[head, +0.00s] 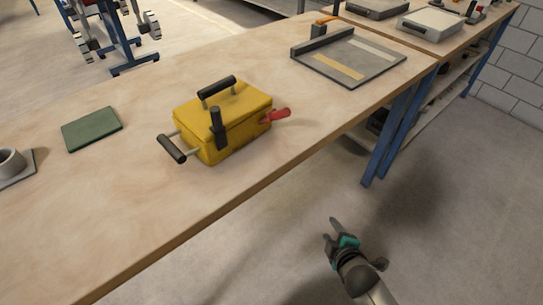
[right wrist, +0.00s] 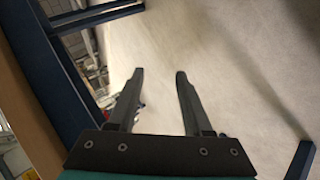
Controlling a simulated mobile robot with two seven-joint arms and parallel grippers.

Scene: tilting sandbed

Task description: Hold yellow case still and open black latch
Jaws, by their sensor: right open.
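The yellow case (head: 232,122) stands on the wooden workbench in the head view. It has a black handle (head: 216,87) on top and another black handle (head: 172,148) at its left end. The black latch (head: 217,128) stands upright against the front face. A red lever (head: 280,114) sticks out at the right end. My right gripper (head: 334,230) is open and empty, off the bench over the floor, to the right of and well apart from the case. Its two fingers also show spread in the right wrist view (right wrist: 158,80). My left gripper is not in view.
The workbench (head: 110,215) is clear in front of the case. A green pad (head: 92,129) and a grey cup-like part (head: 11,164) lie to the left. A grey tray (head: 350,57) lies at the back right. Blue bench legs (head: 393,130) stand beyond my right gripper.

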